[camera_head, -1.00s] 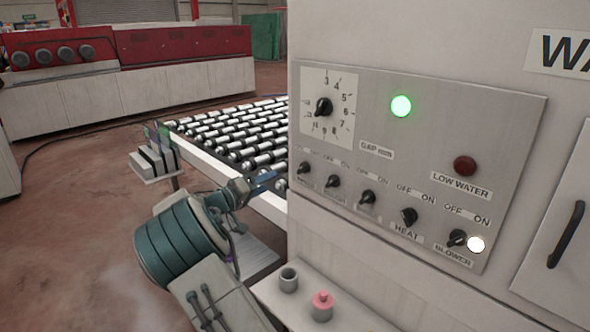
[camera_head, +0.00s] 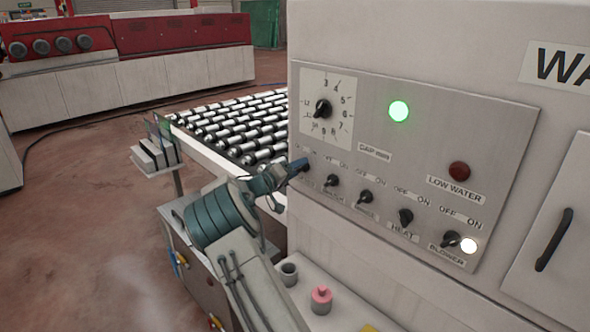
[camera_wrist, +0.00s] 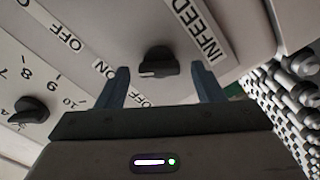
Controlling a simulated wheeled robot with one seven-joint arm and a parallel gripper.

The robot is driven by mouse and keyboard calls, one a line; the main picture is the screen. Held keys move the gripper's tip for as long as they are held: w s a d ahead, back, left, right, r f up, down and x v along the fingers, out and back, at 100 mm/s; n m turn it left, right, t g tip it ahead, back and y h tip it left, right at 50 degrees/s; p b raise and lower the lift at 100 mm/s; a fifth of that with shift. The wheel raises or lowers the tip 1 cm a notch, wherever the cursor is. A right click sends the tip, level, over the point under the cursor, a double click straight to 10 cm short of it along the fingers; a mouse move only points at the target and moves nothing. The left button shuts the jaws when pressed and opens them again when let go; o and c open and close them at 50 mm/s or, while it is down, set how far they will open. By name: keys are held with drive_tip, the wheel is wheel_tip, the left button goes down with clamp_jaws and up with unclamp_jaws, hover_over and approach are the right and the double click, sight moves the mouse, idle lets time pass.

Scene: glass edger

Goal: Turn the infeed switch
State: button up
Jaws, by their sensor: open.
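The infeed switch (camera_wrist: 158,64) is a black rotary knob on the grey panel, beside the INFEED label (camera_wrist: 200,28) in the wrist view. My gripper (camera_wrist: 162,78) is open, with one finger on each side of the knob and the knob a little beyond the fingertips. I cannot tell whether the fingers touch it. In the head view my gripper (camera_head: 300,165) is at the left end of the panel's lower switch row and hides the infeed switch there.
Other switches sit to the right, including heat (camera_head: 406,217) and blower (camera_head: 451,239). The gap dial (camera_head: 323,109) is above my gripper. A roller conveyor (camera_head: 235,120) lies behind my arm.

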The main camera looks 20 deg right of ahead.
drive_tip(key=c, duration=1)
drive_tip(key=shift+o, duration=0.2)
drive_tip(key=shift+f+b, duration=0.1)
drive_tip(key=shift+b, duration=0.25)
drive_tip(key=shift+f+n+b, duration=0.15)
drive_tip(key=shift+n+b, duration=0.8)
drive_tip(key=shift+n, duration=0.15)
drive_tip(key=n+b, duration=0.2)
drive_tip(key=n, duration=0.6)
drive_tip(key=shift+b, duration=0.35)
drive_tip(key=shift+n+p, duration=0.3)
drive_tip(key=shift+n, duration=1.5)
